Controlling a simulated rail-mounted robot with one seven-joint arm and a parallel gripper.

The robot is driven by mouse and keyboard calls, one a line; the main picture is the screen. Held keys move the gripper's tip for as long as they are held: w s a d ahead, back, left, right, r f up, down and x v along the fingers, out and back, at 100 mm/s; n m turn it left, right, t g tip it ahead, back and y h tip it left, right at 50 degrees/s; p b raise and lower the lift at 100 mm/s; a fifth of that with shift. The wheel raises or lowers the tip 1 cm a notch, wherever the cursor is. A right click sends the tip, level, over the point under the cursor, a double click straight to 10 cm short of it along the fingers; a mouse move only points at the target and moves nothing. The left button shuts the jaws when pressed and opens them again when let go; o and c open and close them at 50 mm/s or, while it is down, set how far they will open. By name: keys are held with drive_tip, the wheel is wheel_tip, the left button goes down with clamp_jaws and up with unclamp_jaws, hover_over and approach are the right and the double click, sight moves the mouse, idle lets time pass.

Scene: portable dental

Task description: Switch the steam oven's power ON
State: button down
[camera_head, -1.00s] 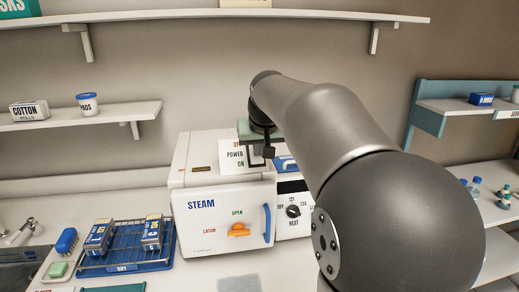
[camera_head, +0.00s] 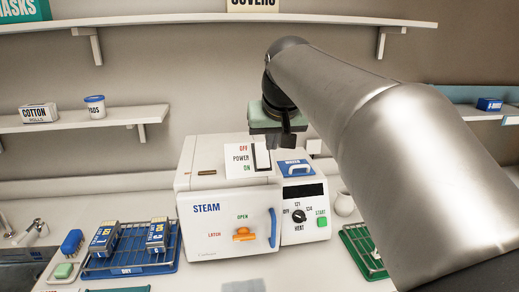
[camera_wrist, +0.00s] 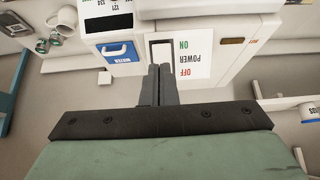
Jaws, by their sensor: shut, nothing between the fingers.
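The white steam oven (camera_head: 212,238) stands on the counter in the head view, with STEAM on its door. On its top is a white power plate (camera_head: 239,160) marked OFF, POWER and ON, with a pale rocker in a dark frame (camera_head: 262,158) beside the words. The plate also shows upside down in the wrist view (camera_wrist: 195,62). My gripper (camera_wrist: 159,68) is shut and empty, its dark fingertips together near the edge of the rocker. In the head view my gripper (camera_head: 286,140) hangs just above and right of the plate. I cannot tell whether the fingers touch the rocker or which way it is set.
The control panel (camera_head: 304,212) has a HEAT knob and green START button, with a blue WATER lid (camera_head: 296,168) above. The orange latch (camera_head: 243,234) and blue door handle (camera_head: 272,228) are on the front. A blue rack (camera_head: 130,265) stands left, a green rack (camera_head: 352,236) right.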

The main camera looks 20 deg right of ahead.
drive_tip(key=s+r, duration=0.2)
drive_tip(key=shift+s+a+r, duration=0.1)
drive_tip(key=shift+s+a, duration=0.25)
